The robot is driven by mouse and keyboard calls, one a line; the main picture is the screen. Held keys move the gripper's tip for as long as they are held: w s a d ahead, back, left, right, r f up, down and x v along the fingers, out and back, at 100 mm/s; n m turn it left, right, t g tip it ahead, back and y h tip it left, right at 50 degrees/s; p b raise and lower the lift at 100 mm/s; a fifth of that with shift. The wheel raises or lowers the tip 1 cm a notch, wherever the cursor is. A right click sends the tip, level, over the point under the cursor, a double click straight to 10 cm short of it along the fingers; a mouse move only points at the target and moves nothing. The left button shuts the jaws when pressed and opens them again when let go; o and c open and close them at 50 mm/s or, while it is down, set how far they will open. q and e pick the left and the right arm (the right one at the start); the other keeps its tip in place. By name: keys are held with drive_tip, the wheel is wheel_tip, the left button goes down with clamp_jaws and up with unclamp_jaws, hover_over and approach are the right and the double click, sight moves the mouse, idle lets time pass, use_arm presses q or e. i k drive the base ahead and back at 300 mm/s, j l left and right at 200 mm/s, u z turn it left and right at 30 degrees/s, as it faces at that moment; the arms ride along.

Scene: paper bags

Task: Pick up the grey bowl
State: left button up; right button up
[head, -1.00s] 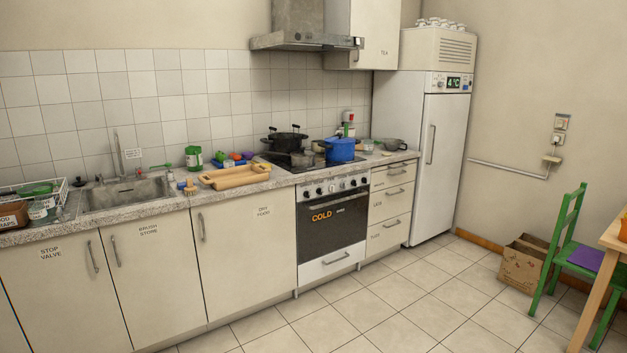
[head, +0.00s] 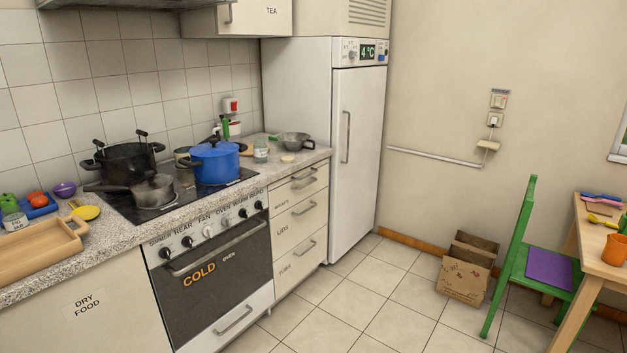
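A grey, rounded bowl-like vessel (head: 295,142) stands on the far right end of the counter, close to the fridge. A small green piece shows at its left side; I cannot tell whether it is part of the vessel or a separate thing. The vessel's inside is too small to make out. Neither of my grippers is in the head view.
A blue pot (head: 216,163), a black pot (head: 128,160) and a grey saucepan (head: 153,192) are on the stove. A glass jar (head: 261,152) stands left of the vessel. A cardboard box (head: 466,275) and green chair (head: 520,262) stand at right. The tiled floor (head: 350,300) before the drawers is open.

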sight(297, 143)
drive_tip(key=i+l+z, duration=0.1)
drive_tip(key=i+z, duration=0.3)
drive_tip(key=i, duration=0.45)
drive_tip(key=i+j+z, duration=0.2)
drive_tip(key=i+z, duration=0.2)
drive_tip(key=i, duration=0.4)
